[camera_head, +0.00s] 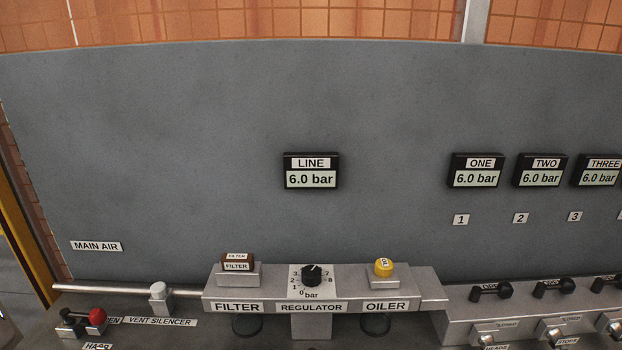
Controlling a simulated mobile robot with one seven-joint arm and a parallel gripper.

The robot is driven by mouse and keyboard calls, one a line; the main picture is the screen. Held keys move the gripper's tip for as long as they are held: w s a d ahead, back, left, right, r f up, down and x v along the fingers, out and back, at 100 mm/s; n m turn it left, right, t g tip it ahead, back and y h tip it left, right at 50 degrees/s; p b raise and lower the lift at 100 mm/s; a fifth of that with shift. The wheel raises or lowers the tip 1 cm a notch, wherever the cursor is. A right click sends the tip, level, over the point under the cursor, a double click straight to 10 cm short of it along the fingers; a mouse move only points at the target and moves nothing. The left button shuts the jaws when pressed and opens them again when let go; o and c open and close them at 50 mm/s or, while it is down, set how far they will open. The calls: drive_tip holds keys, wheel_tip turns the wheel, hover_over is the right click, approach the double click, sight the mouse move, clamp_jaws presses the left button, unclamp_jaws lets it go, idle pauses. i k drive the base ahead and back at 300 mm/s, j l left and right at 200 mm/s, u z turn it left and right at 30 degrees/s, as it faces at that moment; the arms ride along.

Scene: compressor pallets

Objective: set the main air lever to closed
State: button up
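The main air lever (97,316) is at the lower left, under the MAIN AIR label (96,246). Its red knob is to the right of a dark body (70,327) and partly covers a small label ending in "EN" (114,320). No closed label can be read beside it. My gripper is not in view.
Right of the lever are the vent silencer (158,297), filter (237,268), regulator knob (311,275) and yellow oiler cap (384,267). A line display (311,171) reads 6.0 bar. Several black-handled valves (491,291) stand at right.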

sight(97, 316)
drive_tip(key=j+u, duration=0.15)
drive_tip(key=u, duration=0.35)
drive_tip(key=j+u, duration=0.2)
drive_tip(key=u, duration=0.3)
drive_tip(key=k, duration=0.05)
